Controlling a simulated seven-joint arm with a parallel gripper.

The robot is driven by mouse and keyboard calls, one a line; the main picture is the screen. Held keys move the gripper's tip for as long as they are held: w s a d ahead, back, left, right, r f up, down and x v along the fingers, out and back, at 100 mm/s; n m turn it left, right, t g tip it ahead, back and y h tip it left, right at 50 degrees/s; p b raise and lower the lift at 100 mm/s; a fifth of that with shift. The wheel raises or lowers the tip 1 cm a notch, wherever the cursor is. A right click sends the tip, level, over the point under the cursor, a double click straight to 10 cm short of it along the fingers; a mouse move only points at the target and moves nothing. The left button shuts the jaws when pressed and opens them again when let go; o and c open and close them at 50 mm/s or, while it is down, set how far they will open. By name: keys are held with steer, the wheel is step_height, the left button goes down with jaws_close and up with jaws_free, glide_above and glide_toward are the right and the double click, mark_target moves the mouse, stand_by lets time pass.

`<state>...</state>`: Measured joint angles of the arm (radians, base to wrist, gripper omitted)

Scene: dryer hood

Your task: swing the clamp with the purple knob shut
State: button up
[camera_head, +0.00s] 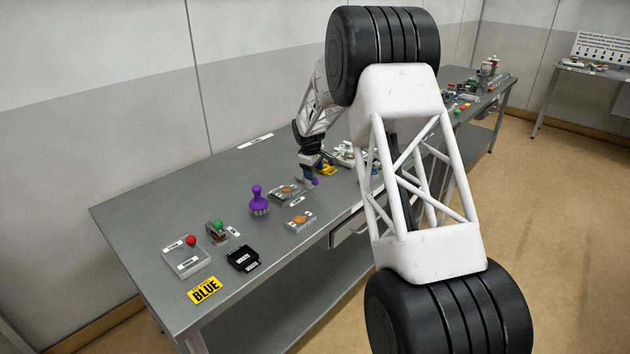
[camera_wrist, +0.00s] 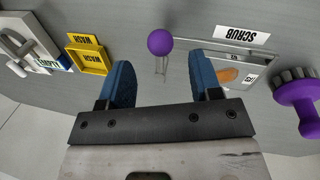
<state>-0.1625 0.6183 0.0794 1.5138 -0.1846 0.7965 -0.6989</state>
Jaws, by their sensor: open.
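The purple ball knob (camera_wrist: 160,42) sits on a thin metal rod in the wrist view, between the lines of my two blue fingers and just ahead of their tips. My gripper (camera_wrist: 161,64) is open with nothing held; a gap separates each finger from the knob. In the head view the knob (camera_head: 315,182) shows just below and beside my gripper (camera_head: 313,172). The clamp's flat metal part (camera_wrist: 237,51) runs right from near the knob, beside a plate with an orange oval piece (camera_wrist: 229,75). How far the clamp stands open cannot be told.
A purple brush-like tool (camera_wrist: 298,95) stands at right, close to the plate; it also shows in the head view (camera_head: 257,200). A yellow WASH tray (camera_wrist: 88,55) and a grey handled fixture (camera_wrist: 30,42) lie left.

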steer(key=shift+w+d+f, duration=0.15)
steer(key=shift+w+f, duration=0.05)
steer(key=shift+f, duration=0.95)
steer(key=shift+w+d+f, duration=0.1)
steer(key=shift+w+f, duration=0.1)
steer(key=shift+f, duration=0.95)
jaws_close()
